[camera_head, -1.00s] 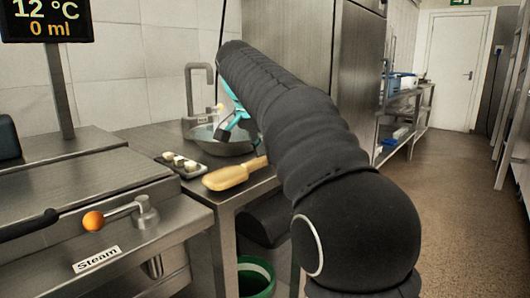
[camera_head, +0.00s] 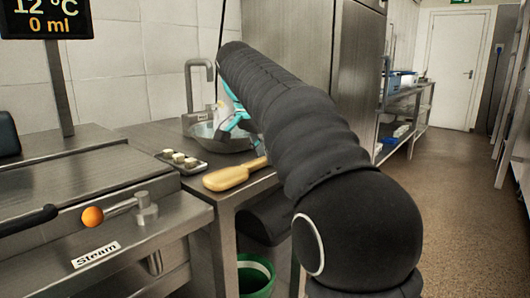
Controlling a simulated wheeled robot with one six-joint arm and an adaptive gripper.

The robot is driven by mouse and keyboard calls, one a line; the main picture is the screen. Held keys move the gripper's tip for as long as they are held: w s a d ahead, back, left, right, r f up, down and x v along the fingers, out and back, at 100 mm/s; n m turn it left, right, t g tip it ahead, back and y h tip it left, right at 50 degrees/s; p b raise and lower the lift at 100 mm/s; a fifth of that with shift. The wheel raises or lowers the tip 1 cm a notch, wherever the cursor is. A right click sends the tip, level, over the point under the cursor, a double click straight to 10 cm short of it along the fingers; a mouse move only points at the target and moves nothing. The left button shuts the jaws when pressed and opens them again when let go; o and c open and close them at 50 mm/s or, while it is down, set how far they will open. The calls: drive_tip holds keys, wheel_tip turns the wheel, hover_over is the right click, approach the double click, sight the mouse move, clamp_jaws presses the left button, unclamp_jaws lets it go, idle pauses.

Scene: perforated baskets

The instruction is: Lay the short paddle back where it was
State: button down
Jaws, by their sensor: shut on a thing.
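My gripper (camera_head: 231,119), with teal parts, is over the metal bowl (camera_head: 228,145) by the tap, partly behind my dark arm. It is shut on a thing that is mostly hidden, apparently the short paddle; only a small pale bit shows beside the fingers. Whether it touches the bowl I cannot tell. A light wooden paddle (camera_head: 227,179) lies flat on the steel counter (camera_head: 190,187) in front of the bowl, its handle pointing right, the end close to my arm in the picture. My gripper is apart from this paddle.
A dark tray (camera_head: 170,155) with several pale cubes is left of the paddle. A tap (camera_head: 197,95) rises behind the bowl. A steam appliance with an orange knob (camera_head: 92,216) is at left. A green bin (camera_head: 256,276) stands below. The floor at right is clear.

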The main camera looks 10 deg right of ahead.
drive_tip(key=c, duration=0.9)
unclamp_jaws()
drive_tip(key=shift+c, duration=0.2)
drive_tip(key=v, duration=0.7)
drive_tip(key=shift+w, duration=0.1)
drive_tip(key=shift+r, duration=0.2)
drive_tip(key=shift+s+d, duration=0.1)
drive_tip(key=shift+s, duration=0.25)
drive_tip(key=s+d+f+n+t+y, duration=0.2)
drive_tip(key=s+f+n, duration=0.8)
drive_tip(key=s+f, duration=1.8)
drive_tip(key=shift+s+f+n+t+y, duration=0.15)
drive_tip(key=shift+n+t+y, duration=0.25)
drive_tip(key=shift+y, duration=0.5)
